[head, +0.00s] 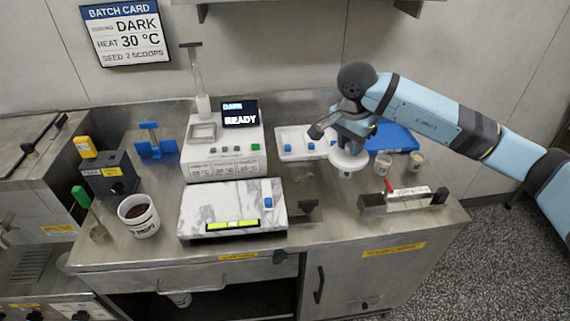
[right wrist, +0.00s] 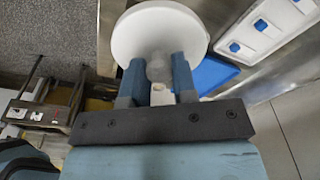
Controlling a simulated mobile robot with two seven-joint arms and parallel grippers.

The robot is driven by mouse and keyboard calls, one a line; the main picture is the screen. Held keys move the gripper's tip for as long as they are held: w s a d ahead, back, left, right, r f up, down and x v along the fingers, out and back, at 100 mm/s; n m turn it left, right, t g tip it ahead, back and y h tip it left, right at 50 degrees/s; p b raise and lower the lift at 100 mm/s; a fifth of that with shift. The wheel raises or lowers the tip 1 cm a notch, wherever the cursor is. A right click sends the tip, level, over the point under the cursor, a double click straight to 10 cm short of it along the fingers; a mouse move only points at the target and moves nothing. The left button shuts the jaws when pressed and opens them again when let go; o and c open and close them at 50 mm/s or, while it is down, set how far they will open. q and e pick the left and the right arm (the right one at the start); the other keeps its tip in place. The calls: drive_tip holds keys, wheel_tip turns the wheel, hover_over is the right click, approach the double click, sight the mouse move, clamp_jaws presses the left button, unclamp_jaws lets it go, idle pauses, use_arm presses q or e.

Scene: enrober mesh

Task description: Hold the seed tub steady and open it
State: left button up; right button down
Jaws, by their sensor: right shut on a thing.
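My right gripper (head: 352,138) is above the right part of the bench, fingers down. It is shut on the knob of a round white lid (head: 346,163). In the right wrist view, the lid (right wrist: 158,30) lies beyond the two blue fingers (right wrist: 158,72), with the knob between them. I cannot tell whether a tub is under the lid. A small tub with a label (head: 383,164) stands just right of the lid, and another small tub (head: 416,161) stands further right. I cannot tell which is the seed tub. My left gripper is not in view.
A white tray with blue knobs (head: 290,146) and a blue tray (head: 400,139) lie behind the lid. A metal bar tool (head: 400,200) lies near the front right. A marble slab (head: 215,208), a control box (head: 220,165) and a tub of dark stuff (head: 139,222) are left.

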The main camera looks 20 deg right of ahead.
drive_tip(key=shift+f, duration=0.15)
hover_over(340, 209)
wheel_tip(340, 209, down, 5)
drive_tip(key=f+p, duration=0.1)
drive_tip(key=f, duration=0.8)
drive_tip(key=shift+s+a+f+p, duration=0.1)
drive_tip(key=shift+a+f+p, duration=0.1)
drive_tip(key=shift+f+p, duration=0.15)
wheel_tip(340, 209, down, 5)
drive_tip(key=shift+r+p, duration=0.1)
drive_tip(key=shift+p, duration=0.2)
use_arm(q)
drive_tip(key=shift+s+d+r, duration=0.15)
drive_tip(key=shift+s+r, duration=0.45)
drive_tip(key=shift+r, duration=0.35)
use_arm(e)
drive_tip(key=shift+f, duration=0.3)
drive_tip(key=c, duration=0.9)
unclamp_jaws()
drive_tip(key=shift+r, duration=0.1)
